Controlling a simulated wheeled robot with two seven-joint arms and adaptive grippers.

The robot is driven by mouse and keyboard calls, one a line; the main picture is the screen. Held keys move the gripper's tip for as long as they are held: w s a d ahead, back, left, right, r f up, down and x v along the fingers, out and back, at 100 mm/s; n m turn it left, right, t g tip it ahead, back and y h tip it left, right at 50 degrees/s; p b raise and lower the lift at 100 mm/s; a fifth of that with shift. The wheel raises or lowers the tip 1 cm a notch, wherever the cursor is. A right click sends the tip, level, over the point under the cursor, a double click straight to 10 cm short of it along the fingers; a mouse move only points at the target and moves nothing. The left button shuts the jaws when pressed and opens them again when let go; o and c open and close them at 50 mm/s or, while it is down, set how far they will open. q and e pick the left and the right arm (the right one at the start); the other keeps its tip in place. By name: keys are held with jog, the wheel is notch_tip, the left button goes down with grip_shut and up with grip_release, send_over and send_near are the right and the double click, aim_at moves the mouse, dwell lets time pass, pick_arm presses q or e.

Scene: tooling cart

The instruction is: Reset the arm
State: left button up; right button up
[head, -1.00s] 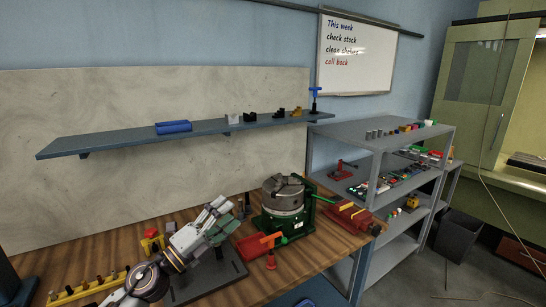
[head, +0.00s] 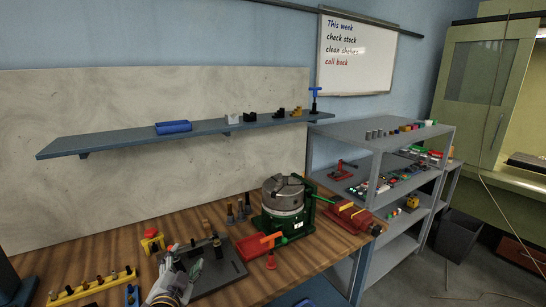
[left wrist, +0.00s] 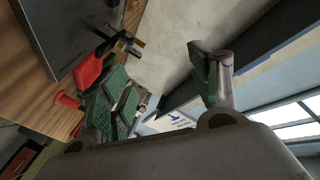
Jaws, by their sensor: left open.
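My left gripper (head: 184,262) is at the lower left of the head view, low over the near part of the wooden bench (head: 120,246). It is beside the left end of a dark flat plate (head: 225,268). In the left wrist view the green-padded fingers of the left gripper (left wrist: 165,88) are spread apart, with nothing held between them. My left arm comes in from the bottom edge of the head view. My right gripper is not in view.
A green-based chuck (head: 284,200) stands right of the plate, with a red vise (head: 350,214) beyond it. A red tool (head: 262,243) lies near the plate. A yellow rack (head: 92,287) stands at left. A shelf (head: 120,142) hangs above.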

pick_arm(q)
jog(key=s+f+n+g, duration=0.1)
jog(key=s+f+g, duration=0.1)
jog(key=s+f, duration=0.1)
jog(key=s+f+n+g, duration=0.1)
jog(key=s+f+g, duration=0.1)
jog(key=s+f, duration=0.2)
jog(key=s+f+n+g, duration=0.2)
jog(key=s+f+g, duration=0.1)
jog(key=f, duration=0.3)
jog(key=shift+s+a, duration=0.3)
jog(key=s+d+f+n+g+h, duration=0.1)
jog(key=s+d+f+g, duration=0.15)
jog(key=s, duration=0.35)
jog(key=s+d+f+g+h, duration=0.1)
jog(key=s+f+g, duration=0.25)
jog(key=s, duration=0.35)
notch_tip(320, 180, down, 32)
jog(key=s+g, duration=0.1)
jog(key=s, duration=0.1)
jog(key=s+a+f, duration=0.2)
jog(key=s+f, duration=0.8)
jog(key=s, duration=0.1)
jog(key=s+a+f+g, duration=0.1)
jog(key=s+a+f, duration=0.1)
jog(key=s+f, duration=0.9)
jog(key=shift+s, duration=0.4)
